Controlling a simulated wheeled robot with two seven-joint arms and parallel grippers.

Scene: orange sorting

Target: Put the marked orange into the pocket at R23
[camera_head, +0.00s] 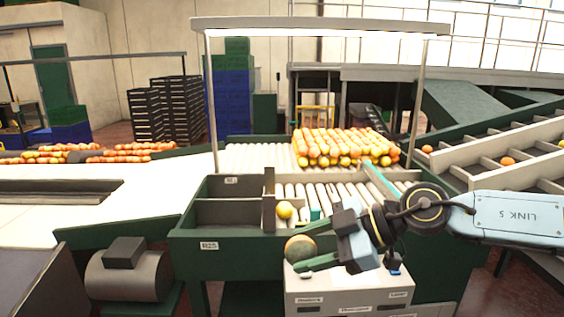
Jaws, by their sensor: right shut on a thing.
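My right gripper (312,246) comes in from the right. Its green fingers are shut on a dull orange-brown orange (299,248), held in front of the sorting bin's front right corner. Any mark on the orange is too small to make out. The green bin has a front pocket (225,216) with a white label (209,246) on its front wall that appears to read R23. No fruit shows in the part of that pocket I can see. A second pocket (232,188) lies behind it, beyond a low divider. My left gripper is not in view.
A yellow fruit (284,210) sits on the rollers (309,190) right of the pockets. A pile of oranges (343,147) lies behind. A frame post (211,105) rises behind the bin's left side. A white labelled box (348,296) stands below the gripper.

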